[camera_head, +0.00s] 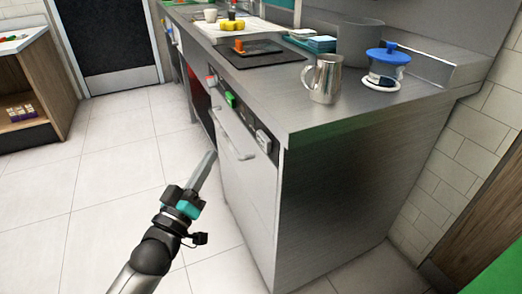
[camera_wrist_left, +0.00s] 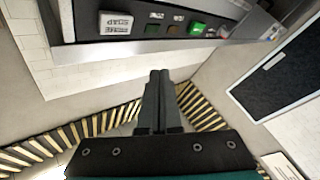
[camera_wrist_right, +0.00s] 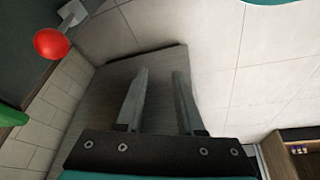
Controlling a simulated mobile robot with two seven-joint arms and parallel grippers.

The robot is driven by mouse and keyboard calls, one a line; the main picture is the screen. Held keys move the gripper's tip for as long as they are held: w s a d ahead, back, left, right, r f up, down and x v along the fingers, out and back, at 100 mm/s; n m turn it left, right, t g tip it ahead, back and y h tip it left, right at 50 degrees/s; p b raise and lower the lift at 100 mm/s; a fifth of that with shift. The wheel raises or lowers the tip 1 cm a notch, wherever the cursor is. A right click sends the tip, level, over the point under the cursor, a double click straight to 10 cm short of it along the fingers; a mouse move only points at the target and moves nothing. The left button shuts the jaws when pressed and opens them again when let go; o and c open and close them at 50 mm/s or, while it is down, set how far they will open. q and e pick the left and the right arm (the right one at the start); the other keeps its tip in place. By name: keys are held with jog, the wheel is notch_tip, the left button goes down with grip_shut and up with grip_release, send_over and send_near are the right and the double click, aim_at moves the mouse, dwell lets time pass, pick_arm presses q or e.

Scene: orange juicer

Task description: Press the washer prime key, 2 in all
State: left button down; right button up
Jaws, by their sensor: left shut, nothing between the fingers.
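The washer (camera_head: 245,185) is a white-fronted machine under the steel counter, with a handle (camera_head: 235,147) and a dark control strip along its top edge. In the left wrist view, the strip shows a white labelled block (camera_wrist_left: 115,23), small dark keys (camera_wrist_left: 163,29) and the green key (camera_wrist_left: 197,28). I cannot tell which is the prime key. My left gripper (camera_head: 211,155) is shut and empty, in front of the washer and apart from it. My right gripper (camera_wrist_right: 160,72) is open and empty.
On the counter (camera_head: 285,95) stand a steel pitcher (camera_head: 323,80), a blue-lidded jar (camera_head: 388,66) and a dark hob plate (camera_head: 262,54). A red ball-shaped knob (camera_wrist_right: 51,43) shows in the right wrist view. The tiled floor (camera_head: 110,200) left of the washer is clear.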

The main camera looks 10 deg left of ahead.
aim_at(264, 141)
pick_arm(q)
jog(key=shift+s, duration=0.1)
pick_arm(e)
jog(key=shift+s+r, duration=0.1)
jog(key=shift+r, duration=0.4)
